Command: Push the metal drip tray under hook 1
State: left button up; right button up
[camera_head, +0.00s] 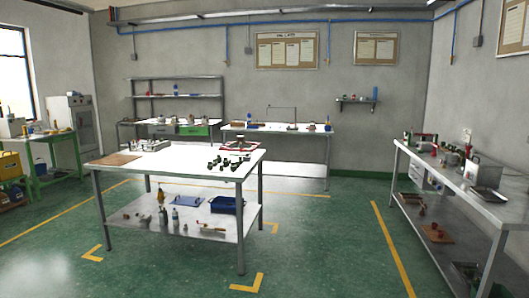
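A shiny, shallow metal tray (488,194) lies near the front end of the right-hand steel bench (471,187), beside a silver box-like item (487,173). It may be the drip tray, but it is too small to be sure. A thin metal stand with a horizontal arm (281,107) rises from the back table. I cannot make out a hook on it, and no hook labelled 1 is readable. Neither of my grippers is in view.
A white-topped table (190,160) stands in the middle with small dark parts (228,162) on it and a blue bin (226,205) on its lower shelf. Green floor (325,245) lies open between this table and the right-hand bench. A green bench (45,140) is at left.

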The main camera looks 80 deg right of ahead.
aim_at(488, 194)
jog(key=l+z, duration=0.25)
jog(key=z, duration=0.15)
jog(key=l+z, duration=0.2)
jog(key=z, duration=0.15)
jog(key=l+z, duration=0.25)
jog(key=z, duration=0.15)
jog(key=l+z, duration=0.2)
jog(key=z, duration=0.15)
jog(key=i+l+z, duration=0.2)
jog(key=l+z, duration=0.25)
jog(key=i+l+z, duration=0.2)
jog(key=z, duration=0.25)
jog(key=i+l+z, duration=0.2)
jog(key=z, duration=0.2)
jog(key=i+z, duration=0.9)
jog(key=i+j+z, duration=0.15)
jog(key=i+z, duration=0.3)
jog(key=i+j+z, duration=0.6)
jog(key=z, duration=0.15)
jog(key=i+j+z, duration=0.4)
jog(key=j+z, duration=0.25)
jog(key=i+j+z, duration=0.15)
jog(key=j+z, duration=0.55)
jog(key=i+j, duration=0.05)
jog(key=j, duration=0.05)
